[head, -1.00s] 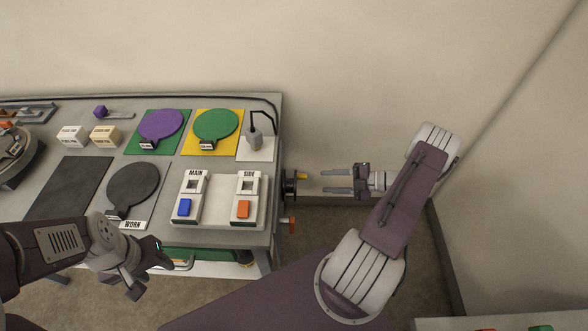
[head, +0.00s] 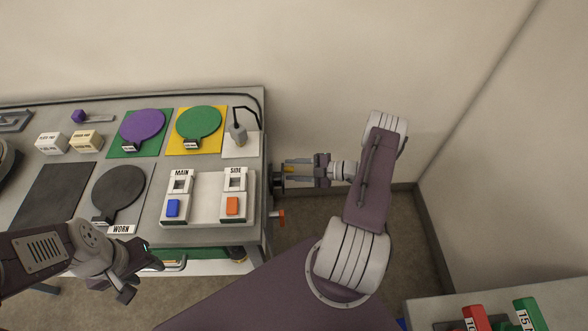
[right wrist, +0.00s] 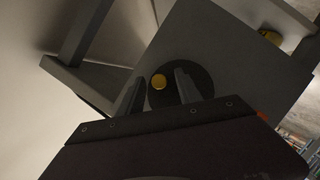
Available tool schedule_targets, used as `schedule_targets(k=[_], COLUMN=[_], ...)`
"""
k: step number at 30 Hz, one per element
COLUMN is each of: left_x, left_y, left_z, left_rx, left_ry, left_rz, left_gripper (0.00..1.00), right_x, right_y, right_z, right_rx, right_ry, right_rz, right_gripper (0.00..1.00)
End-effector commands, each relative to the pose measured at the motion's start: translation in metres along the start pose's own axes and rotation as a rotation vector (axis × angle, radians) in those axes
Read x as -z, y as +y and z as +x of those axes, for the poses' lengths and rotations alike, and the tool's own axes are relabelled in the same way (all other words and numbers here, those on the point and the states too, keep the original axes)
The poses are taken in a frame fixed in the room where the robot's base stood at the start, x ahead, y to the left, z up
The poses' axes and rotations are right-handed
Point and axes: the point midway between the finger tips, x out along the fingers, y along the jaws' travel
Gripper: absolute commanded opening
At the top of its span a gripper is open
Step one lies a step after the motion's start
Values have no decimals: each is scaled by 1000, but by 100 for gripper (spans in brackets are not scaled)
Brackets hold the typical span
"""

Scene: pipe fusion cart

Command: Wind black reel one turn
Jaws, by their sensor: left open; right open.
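The black reel (head: 278,180) is on the right side face of the cart, partly hidden by my right gripper in the head view. In the right wrist view the reel (right wrist: 205,80) is a dark disc with a yellow handle knob (right wrist: 158,82) off its centre. My right gripper (head: 287,170) is open, pointing left at the reel. In the right wrist view the knob shows between its two fingers (right wrist: 158,92); I cannot tell whether either finger touches it. My left gripper (head: 142,277) is open and empty in front of the cart's front edge.
The cart top (head: 150,234) carries a MAIN and SIDE switch panel (head: 207,207), round purple (head: 142,127) and green (head: 199,124) discs, and a WORN disc (head: 118,188). An orange handle (head: 277,214) sticks out below the reel. Another table stands at lower right.

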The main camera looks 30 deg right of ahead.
Motion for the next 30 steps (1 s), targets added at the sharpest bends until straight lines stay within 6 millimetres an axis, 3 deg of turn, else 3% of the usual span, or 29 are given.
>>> schedule_targets(k=[2,6,7,17,30], left_x=[0,0,0,0,-1], left_y=[0,0,0,0,0], left_z=[0,0,0,1,11], left_rx=[0,0,0,0,0], left_ry=[0,0,0,0,0], left_rz=[0,0,0,0,0], left_gripper=[45,45,45,45,45], right_x=[0,0,0,1,8], right_y=[0,0,0,0,3], right_z=[0,0,0,-1,-4], right_rx=[0,0,0,-14,-126], right_ry=[0,0,0,1,0], right_rz=[0,0,0,-34,-308], right_gripper=[41,2,0,0,0])
